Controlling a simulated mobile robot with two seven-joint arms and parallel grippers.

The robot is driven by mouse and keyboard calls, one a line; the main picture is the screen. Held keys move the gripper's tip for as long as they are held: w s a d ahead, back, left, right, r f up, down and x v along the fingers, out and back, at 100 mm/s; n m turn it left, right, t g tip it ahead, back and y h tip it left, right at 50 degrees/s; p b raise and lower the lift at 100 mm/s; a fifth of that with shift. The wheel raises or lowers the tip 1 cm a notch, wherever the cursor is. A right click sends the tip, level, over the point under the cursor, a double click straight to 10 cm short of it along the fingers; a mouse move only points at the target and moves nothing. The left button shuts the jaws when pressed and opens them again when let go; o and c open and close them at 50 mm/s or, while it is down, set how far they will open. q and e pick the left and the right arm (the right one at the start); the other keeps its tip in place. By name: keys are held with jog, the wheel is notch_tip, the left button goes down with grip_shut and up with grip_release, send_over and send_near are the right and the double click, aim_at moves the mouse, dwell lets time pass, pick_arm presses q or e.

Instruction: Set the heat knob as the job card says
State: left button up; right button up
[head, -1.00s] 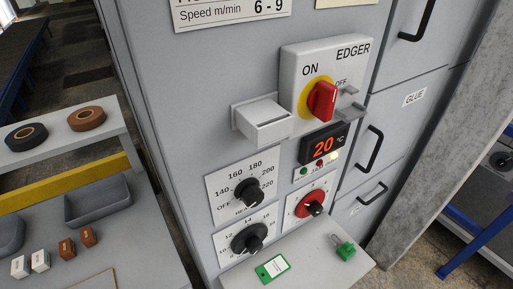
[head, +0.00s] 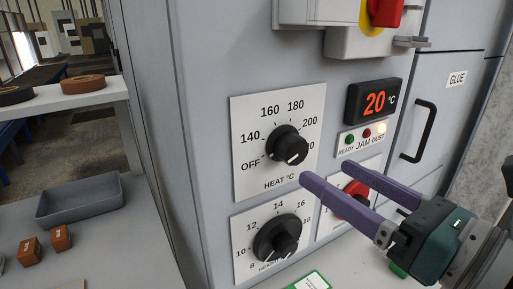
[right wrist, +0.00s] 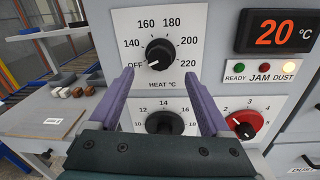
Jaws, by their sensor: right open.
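The heat knob (head: 287,146) is black and round, on a white dial plate (head: 240,113) marked OFF to 220. In the right wrist view the heat knob (right wrist: 159,52) has its white mark at the lower left, on the OFF side. My right gripper (head: 328,174) has purple fingers spread apart. In the right wrist view the right gripper (right wrist: 155,77) is open and empty, its fingertips either side of and below the knob, apart from it. A green-edged card (head: 310,281) lies on the ledge, partly cut off; its writing is unreadable. My left gripper is out of view.
Below is the height knob (head: 277,238); the red knob (head: 350,200) is partly behind my fingers. The display (head: 373,102) reads 20 °C and the DUST lamp (head: 381,127) is lit. The switch box (head: 345,42) juts out above. A grey tray (head: 80,199) stands left.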

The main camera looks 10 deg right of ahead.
aim_at(299, 154)
jog(key=x, duration=0.7)
jog(key=shift+p, duration=0.3)
grip_shut()
